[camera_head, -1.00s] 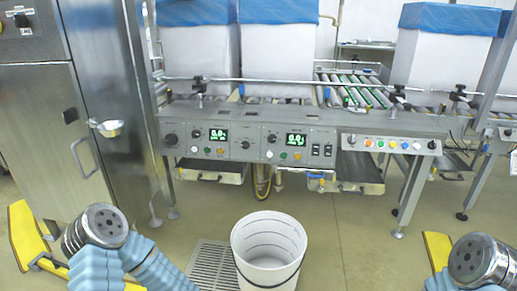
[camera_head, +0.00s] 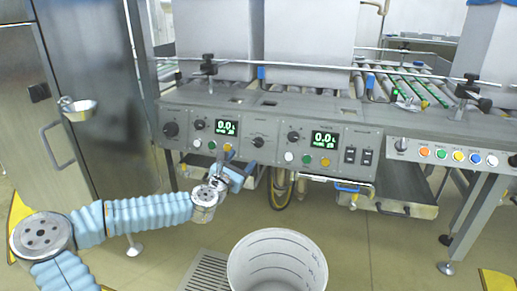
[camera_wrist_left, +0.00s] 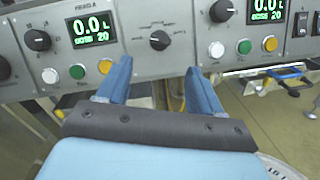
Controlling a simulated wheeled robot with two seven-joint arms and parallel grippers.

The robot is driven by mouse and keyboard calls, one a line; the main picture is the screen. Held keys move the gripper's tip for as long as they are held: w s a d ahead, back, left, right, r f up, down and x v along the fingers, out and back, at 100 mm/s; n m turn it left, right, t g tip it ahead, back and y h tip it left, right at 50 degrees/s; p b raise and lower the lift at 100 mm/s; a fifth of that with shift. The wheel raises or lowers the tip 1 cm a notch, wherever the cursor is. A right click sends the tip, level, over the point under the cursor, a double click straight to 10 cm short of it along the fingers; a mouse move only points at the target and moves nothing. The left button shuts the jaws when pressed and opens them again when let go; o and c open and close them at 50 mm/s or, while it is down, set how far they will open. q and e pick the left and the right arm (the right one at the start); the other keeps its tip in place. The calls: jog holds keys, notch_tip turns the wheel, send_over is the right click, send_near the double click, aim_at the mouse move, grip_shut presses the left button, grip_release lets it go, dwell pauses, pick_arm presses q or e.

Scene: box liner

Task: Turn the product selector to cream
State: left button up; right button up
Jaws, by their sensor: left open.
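A black selector knob (camera_head: 258,142) with small labels around it sits on the grey control panel (camera_head: 275,107), between two green displays. It also shows in the left wrist view (camera_wrist_left: 160,40), straight ahead of and above the gripper; its labels are too small to read. I cannot tell for sure that it is the product selector. My left gripper (camera_head: 235,167) is just below the panel, with its blue fingers apart. In the left wrist view the open fingers (camera_wrist_left: 157,76) are empty and below the knob, not touching it. My right gripper is out of view.
Other black knobs (camera_head: 171,129) and coloured buttons (camera_head: 212,145) flank the selector closely. More buttons sit on the right panel (camera_head: 450,155). A white bucket (camera_head: 277,262) stands on the floor in front. A steel cabinet (camera_head: 95,120) is at left.

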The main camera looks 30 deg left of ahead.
aim_at(256, 144)
pick_arm(q)
jog(key=w, duration=0.3)
jog(key=w+a, duration=0.1)
jog(key=w, duration=0.6)
jog(key=shift+w+a+f+b, duration=0.1)
jog(key=shift+w+a+b, duration=0.1)
jog(key=shift+b, duration=0.1)
jog(key=shift+c, duration=0.5)
jog(key=c, duration=1)
